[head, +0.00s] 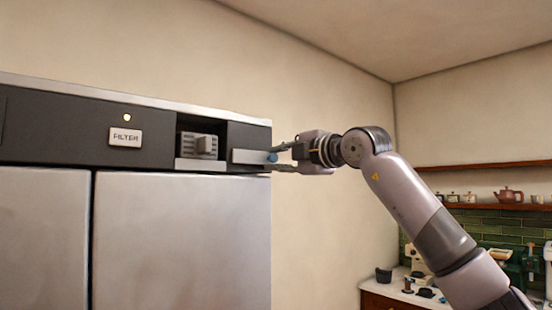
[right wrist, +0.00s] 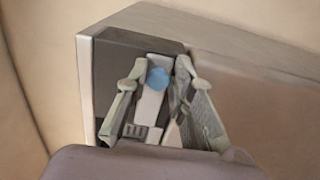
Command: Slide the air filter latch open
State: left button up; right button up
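The latch is a pale bar (head: 248,157) on the dark upper panel of the steel cabinet, just right of the filter opening. It has a round blue knob (head: 272,157) at its right end. Inside the opening sits a grey slatted filter block (head: 198,146). My right gripper (head: 284,158) is at the panel's right end, with its fingers toward the knob. In the right wrist view, its fingers (right wrist: 156,76) are spread on either side of the blue knob (right wrist: 158,78), with visible gaps. The pale bar (right wrist: 151,104) lies between them. My left gripper is out of view.
A "FILTER" label (head: 125,137) with a small lit lamp (head: 127,117) above is left of the opening. Steel doors (head: 180,240) lie below the panel. Free air lies right of the cabinet, before the wall. A counter (head: 400,291) with kitchen items stands at far right.

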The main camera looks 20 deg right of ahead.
jog(key=shift+o, duration=1.2)
jog(key=shift+d, duration=0.2)
jog(key=shift+o, duration=0.5)
jog(key=shift+a, duration=0.3)
jog(key=shift+s, duration=0.1)
jog(key=v, duration=1.2)
jog(key=shift+r, duration=0.1)
